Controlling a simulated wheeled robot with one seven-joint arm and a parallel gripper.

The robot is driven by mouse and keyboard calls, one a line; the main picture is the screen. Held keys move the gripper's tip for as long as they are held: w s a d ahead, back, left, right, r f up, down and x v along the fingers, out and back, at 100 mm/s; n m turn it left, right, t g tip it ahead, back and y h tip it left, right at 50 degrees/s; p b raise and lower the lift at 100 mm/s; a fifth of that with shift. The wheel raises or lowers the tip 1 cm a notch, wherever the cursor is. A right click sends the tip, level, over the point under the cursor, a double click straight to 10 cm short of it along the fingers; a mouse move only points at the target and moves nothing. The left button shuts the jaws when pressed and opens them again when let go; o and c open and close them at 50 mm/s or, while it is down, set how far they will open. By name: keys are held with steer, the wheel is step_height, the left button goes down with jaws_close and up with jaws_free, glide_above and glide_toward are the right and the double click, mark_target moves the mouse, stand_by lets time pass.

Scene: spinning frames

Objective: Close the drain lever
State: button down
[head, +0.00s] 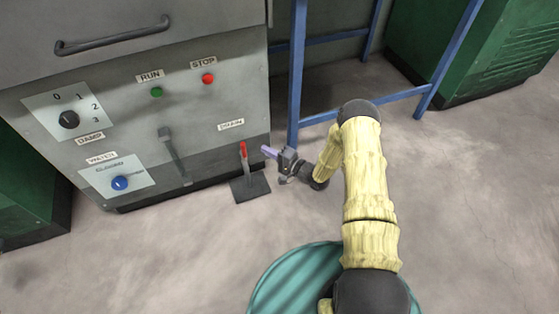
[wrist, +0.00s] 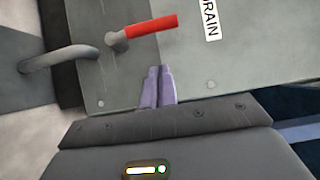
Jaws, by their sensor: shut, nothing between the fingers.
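The DRAIN label (head: 231,125) is on the panel above the lever.
The grey machine front carries a RUN button (head: 157,92), a STOP button (head: 208,78), a damp dial (head: 69,119), a water knob (head: 120,183) and a grey handle (head: 175,157). A blue frame post (head: 296,75) stands close right of the machine. The floor in front is clear.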

mark_target(243, 149)
steer(key=a+b, duration=0.2)
steer(key=a, duration=0.2)
steer(key=shift+w+a, duration=0.15)
steer(key=shift+a, duration=0.25)
steer(key=shift+r, duration=0.1)
